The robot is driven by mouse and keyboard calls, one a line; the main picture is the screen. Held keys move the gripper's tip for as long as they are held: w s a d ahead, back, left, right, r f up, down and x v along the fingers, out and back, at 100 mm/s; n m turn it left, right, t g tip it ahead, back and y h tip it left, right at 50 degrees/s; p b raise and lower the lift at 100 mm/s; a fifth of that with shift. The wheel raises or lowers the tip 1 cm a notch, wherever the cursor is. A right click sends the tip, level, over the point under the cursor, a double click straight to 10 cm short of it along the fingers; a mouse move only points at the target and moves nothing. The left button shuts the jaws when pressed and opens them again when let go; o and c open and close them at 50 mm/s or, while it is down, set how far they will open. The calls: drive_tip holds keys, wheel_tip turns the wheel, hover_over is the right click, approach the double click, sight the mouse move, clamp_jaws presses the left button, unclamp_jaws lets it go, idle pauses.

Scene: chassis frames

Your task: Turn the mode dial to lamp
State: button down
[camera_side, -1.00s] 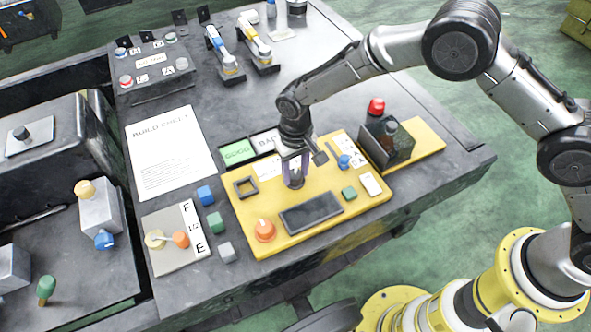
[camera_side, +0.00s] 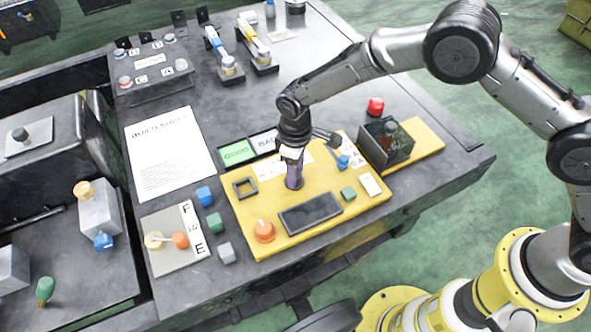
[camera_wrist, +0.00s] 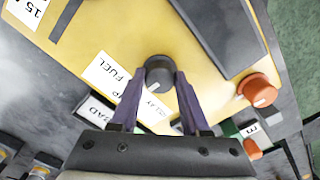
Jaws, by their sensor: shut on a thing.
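The mode dial is a dark grey round knob (camera_wrist: 158,73) on the yellow panel (camera_side: 262,240). My gripper (camera_wrist: 159,78) is shut on it, with a purple finger on each side. In the side view my gripper (camera_side: 294,178) points down at the panel's middle and its fingers hide the dial. Further lettering, ending in P and in LAY, is partly covered by my left finger. A small pale mark shows on the dial's lower edge in the wrist view; which label it points at I cannot tell.
On the panel are an orange knob (camera_side: 264,231), a dark screen (camera_side: 311,213), a square frame (camera_side: 245,187), a green button (camera_side: 348,194) and a blue knob (camera_side: 343,162). A dark box (camera_side: 386,143) stands close to the right. Small coloured cubes lie to the left.

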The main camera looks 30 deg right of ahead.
drive_tip(key=shift+r+n, duration=0.1)
drive_tip(key=shift+n, duration=0.2)
drive_tip(key=shift+c, duration=1.9)
unclamp_jaws()
wheel_tip(320, 180, up, 14)
